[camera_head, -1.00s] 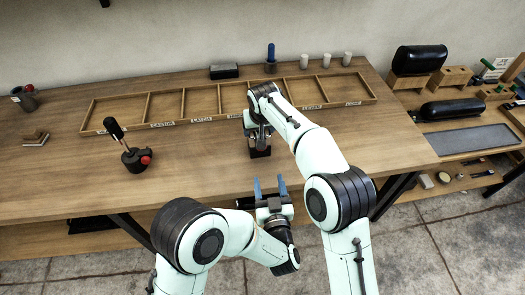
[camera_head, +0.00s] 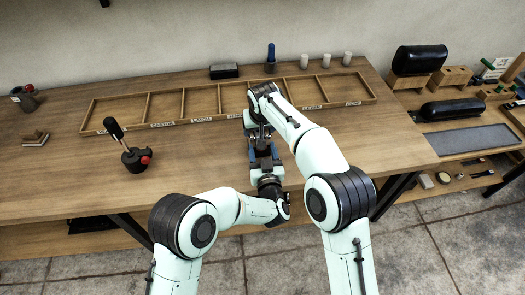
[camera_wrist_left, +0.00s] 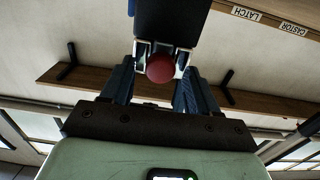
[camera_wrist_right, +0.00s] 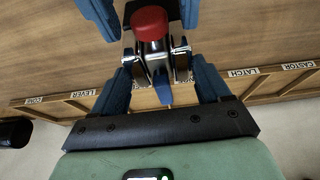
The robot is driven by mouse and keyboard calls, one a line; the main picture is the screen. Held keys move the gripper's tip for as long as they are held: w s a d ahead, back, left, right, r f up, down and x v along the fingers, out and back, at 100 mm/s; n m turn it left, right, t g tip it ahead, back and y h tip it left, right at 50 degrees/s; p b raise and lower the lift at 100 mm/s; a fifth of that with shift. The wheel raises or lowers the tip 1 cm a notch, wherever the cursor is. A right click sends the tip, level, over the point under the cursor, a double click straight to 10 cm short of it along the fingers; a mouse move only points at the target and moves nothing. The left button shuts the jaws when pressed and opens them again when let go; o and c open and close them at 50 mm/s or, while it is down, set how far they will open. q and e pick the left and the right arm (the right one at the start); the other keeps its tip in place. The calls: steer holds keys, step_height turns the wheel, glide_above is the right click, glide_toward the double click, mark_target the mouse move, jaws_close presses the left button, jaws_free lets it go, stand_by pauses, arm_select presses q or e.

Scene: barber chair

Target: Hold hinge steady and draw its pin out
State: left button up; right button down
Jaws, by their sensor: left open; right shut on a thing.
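The hinge shows as bright metal in the right wrist view (camera_wrist_right: 152,50) and in the left wrist view (camera_wrist_left: 144,50). Its pin ends in a round red knob (camera_wrist_right: 150,22), which faces my left gripper in the left wrist view (camera_wrist_left: 160,68). My right gripper (camera_head: 257,126) is shut on the hinge, with a blue finger on each side. My left gripper (camera_head: 263,157) is open, its blue fingers on either side of the red knob and apart from it. A dark block (camera_wrist_left: 167,20) is beside the hinge. In the head view my arms mostly hide the hinge.
A labelled wooden compartment tray (camera_head: 165,125) lies behind the grippers. A grey tray (camera_head: 470,140) and black rolls (camera_head: 450,108) are at the right. The front left tabletop is clear.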

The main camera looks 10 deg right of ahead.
steer(key=shift+r, duration=0.1)
arm_select(q)
jaws_close()
steer(key=shift+s+d, duration=0.1)
steer(key=shift+s, duration=2.25)
jaws_free()
steer(key=shift+w, duration=0.1)
steer(key=s, duration=1.2)
